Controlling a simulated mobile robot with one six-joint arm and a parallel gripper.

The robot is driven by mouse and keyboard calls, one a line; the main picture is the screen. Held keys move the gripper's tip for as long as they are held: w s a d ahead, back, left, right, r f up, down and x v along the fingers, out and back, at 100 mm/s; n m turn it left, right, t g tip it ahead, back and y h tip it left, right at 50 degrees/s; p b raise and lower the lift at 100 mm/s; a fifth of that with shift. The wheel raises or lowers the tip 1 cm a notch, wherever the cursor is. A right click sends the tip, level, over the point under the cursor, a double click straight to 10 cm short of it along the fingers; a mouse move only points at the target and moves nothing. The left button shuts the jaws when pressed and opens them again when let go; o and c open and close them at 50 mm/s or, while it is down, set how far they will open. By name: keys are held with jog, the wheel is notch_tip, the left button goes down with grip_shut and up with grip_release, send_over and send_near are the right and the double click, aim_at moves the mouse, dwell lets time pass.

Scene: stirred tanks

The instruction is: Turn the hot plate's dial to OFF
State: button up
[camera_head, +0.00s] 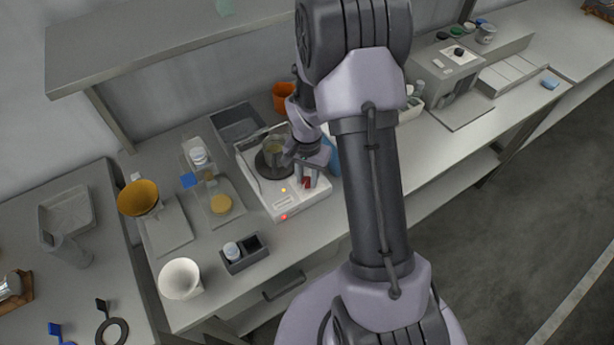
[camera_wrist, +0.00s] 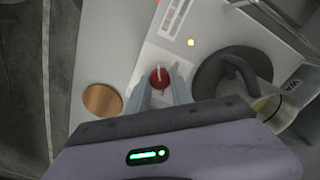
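The hot plate (camera_head: 264,190) is a white box on the bench with a dark round heating plate and a glass beaker (camera_head: 275,152) of yellowish liquid on it. Its red dial (camera_head: 306,183) is at the front right; in the wrist view the dial (camera_wrist: 159,78) shows a pale pointer line. My gripper (camera_wrist: 160,84) is over the dial, with one finger on each side of it. The fingers look apart, and I cannot tell whether they touch the dial.
A copper-coloured disc (camera_wrist: 102,100) lies beside the hot plate. A dark tray (camera_head: 237,122) and an orange pot (camera_head: 284,97) stand behind it. A small dark rack (camera_head: 245,254) and a white cup (camera_head: 180,279) stand at the front left.

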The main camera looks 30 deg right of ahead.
grip_shut()
jog(key=shift+n, duration=0.3)
jog(key=n, duration=0.8)
jog(key=shift+p, duration=0.35)
jog(key=n, duration=0.3)
jog(key=shift+n, duration=0.4)
jog(key=n+p, duration=0.1)
jog(key=n, duration=0.5)
jog(key=shift+r+p, duration=0.1)
jog(key=shift+p, duration=0.3)
jog(key=n+p, duration=0.1)
jog(key=n, duration=0.4)
jog(key=shift+n, duration=0.3)
